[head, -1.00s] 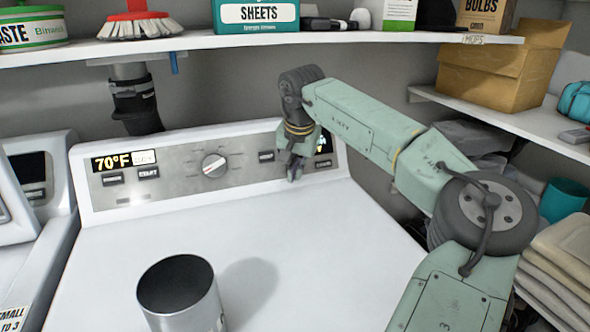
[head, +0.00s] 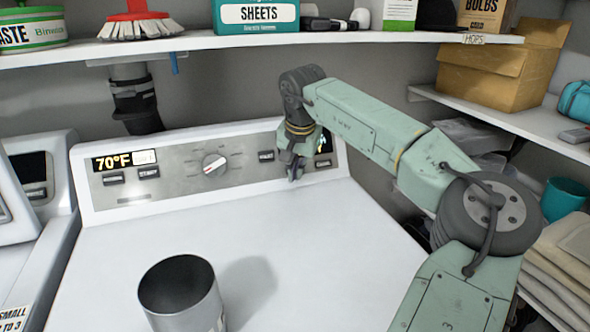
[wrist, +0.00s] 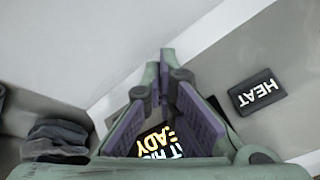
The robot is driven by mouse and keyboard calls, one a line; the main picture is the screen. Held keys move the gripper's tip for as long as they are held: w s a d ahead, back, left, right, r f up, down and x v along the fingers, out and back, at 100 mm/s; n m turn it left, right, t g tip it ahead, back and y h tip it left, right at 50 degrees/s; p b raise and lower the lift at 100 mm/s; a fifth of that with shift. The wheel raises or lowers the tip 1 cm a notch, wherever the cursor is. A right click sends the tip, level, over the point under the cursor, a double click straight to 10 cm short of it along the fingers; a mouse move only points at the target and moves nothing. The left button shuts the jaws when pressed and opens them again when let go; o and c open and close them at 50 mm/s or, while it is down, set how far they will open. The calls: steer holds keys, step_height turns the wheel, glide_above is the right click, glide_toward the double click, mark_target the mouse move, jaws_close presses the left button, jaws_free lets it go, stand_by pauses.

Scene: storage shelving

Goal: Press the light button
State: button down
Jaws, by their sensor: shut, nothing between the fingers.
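A white appliance has a grey control panel (head: 185,185) with a dial (head: 215,164) and several small dark buttons. Two dark buttons (head: 113,180) (head: 149,172) sit under the 70°F display, one (head: 266,156) right of the dial, and one (head: 323,162) under a small lit display at the right. Most labels are too small to read, so I cannot tell which is the light button. My gripper (head: 294,175) is shut and empty, low in front of the panel's right part. In the wrist view its fingertips (wrist: 163,70) meet, with a button marked HEAT (wrist: 258,92) to their right.
An open metal can (head: 183,297) stands on the appliance's white top, which is otherwise clear. A shelf (head: 250,46) with boxes and a brush runs above the panel. A side shelf with a cardboard box (head: 495,75) is at the right, with folded cloth (head: 565,260) below.

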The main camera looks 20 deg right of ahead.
steer(key=shift+s+r, duration=0.15)
steer(key=shift+s, duration=0.15)
steer(key=shift+s+r, duration=0.35)
steer(key=shift+s, duration=0.4)
steer(key=shift+s+r, duration=0.4)
steer(key=shift+s, duration=0.4)
steer(key=shift+s+r, duration=0.35)
steer(key=shift+s, duration=0.4)
